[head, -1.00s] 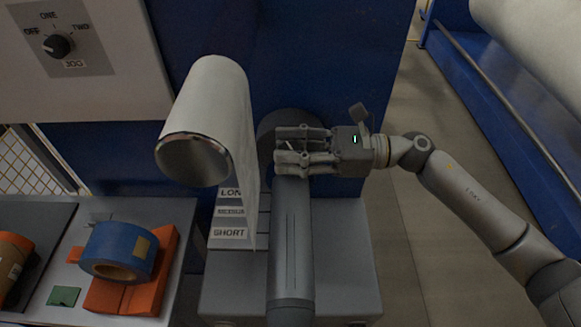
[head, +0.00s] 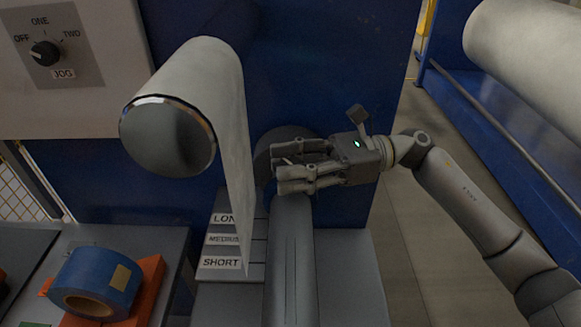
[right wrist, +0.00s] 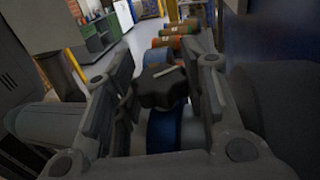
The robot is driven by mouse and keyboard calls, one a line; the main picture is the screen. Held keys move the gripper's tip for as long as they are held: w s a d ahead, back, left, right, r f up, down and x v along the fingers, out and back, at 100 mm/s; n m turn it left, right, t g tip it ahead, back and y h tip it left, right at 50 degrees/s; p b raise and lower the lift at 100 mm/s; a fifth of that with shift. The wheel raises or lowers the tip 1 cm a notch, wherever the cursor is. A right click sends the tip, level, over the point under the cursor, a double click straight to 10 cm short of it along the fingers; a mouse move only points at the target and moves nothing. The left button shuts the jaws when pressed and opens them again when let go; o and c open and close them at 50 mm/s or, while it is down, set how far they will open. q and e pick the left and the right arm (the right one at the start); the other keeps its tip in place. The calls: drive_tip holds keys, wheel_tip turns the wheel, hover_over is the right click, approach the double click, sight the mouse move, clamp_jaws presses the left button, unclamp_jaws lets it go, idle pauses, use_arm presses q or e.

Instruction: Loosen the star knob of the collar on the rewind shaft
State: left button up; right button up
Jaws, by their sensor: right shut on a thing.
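The grey rewind shaft (head: 290,262) runs from the blue machine wall toward me in the head view. My right gripper (head: 281,168) reaches in from the right and sits over the far part of the shaft. The right wrist view shows the black star knob (right wrist: 160,90), with a pale line on its face, between the fingers. The gripper is shut on the knob. Behind the knob, a blue ring, seemingly the collar (right wrist: 163,132), shows in part. In the head view the fingers hide the knob and most of the collar. My left gripper is not in view.
A white roll (head: 190,95) with a hanging web stands just left of the shaft, close to the gripper. Below it is a plate (head: 222,240) marked LONG, MEDIUM and SHORT. A blue tape roll (head: 97,280) lies at lower left.

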drive_tip(key=o, duration=1)
drive_tip(key=shift+o, duration=0.2)
drive_tip(key=v, duration=1.2)
